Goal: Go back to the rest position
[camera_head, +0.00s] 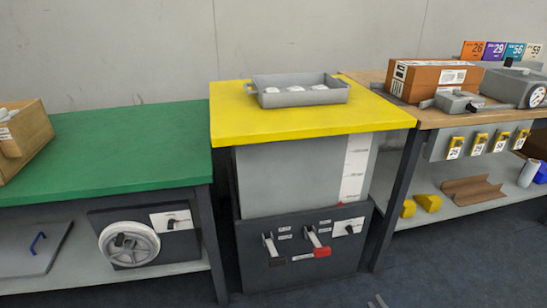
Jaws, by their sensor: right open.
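Only a small grey tip of my right gripper (377,301) shows, at the bottom edge of the head view, right of the middle. It is low in front of the tables, over the dark floor, and apart from everything else. Nothing shows in it, though most of it is cut off by the picture's edge. My left gripper is not in the picture.
A grey tray (299,99) with white items stands on the yellow table (235,122). At right, an orange-brown box (430,78) and grey devices stand on a wooden table. Dark floor (440,270) is clear in front.

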